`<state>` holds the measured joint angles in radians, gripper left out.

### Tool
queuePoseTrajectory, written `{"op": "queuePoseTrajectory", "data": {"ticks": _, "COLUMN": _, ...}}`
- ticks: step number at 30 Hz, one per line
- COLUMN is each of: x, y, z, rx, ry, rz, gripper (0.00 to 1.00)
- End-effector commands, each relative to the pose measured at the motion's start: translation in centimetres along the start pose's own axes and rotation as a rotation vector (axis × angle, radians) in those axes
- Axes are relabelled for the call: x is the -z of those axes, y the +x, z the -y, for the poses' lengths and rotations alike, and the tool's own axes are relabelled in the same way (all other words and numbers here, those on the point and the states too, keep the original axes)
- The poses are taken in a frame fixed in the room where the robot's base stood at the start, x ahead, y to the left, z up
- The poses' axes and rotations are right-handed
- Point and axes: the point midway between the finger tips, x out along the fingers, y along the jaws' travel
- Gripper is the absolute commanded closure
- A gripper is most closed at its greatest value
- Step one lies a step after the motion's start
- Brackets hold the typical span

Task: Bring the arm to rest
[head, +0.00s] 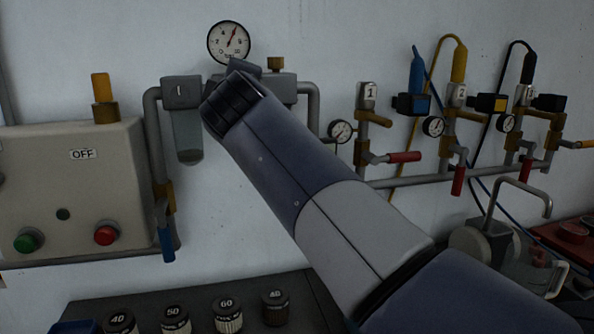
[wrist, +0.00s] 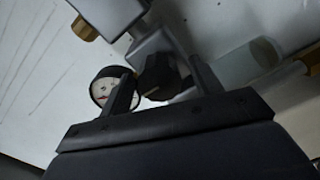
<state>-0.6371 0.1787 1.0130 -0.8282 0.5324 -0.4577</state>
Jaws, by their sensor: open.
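My arm reaches up from the lower right in the head view and ends in front of the wall-mounted filter and regulator. In the wrist view my gripper (wrist: 163,84) is open, its two dark fingers apart. A dark round knob (wrist: 158,76) shows between and beyond the fingers, and nothing is visibly held. I cannot tell whether a finger touches the knob. A round white gauge (wrist: 101,90) is partly behind the left finger; a gauge (head: 229,42) stands above the arm's end in the head view. My arm hides most of the regulator and my fingertips there.
Left of the arm are a filter bowl (head: 187,137) and a control box (head: 70,180) with buttons. Valves with red handles (head: 404,157) and hoses line the wall at right. Bare wall lies between.

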Motion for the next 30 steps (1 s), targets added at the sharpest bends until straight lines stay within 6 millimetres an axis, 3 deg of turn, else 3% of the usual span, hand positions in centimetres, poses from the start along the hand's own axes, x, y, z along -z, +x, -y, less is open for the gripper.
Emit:
{"op": "queuePoseTrajectory", "data": {"ticks": 18, "x": 0.12, "y": -0.03, "z": -0.34, "rx": 0.001, "ry": -0.789, "rz": -0.001, "gripper": 0.39}}
{"op": "queuePoseTrajectory", "data": {"ticks": 30, "x": -0.02, "y": -0.02, "z": 0.01, "rx": 0.0, "ry": -0.958, "rz": 0.0, "gripper": 0.39}}
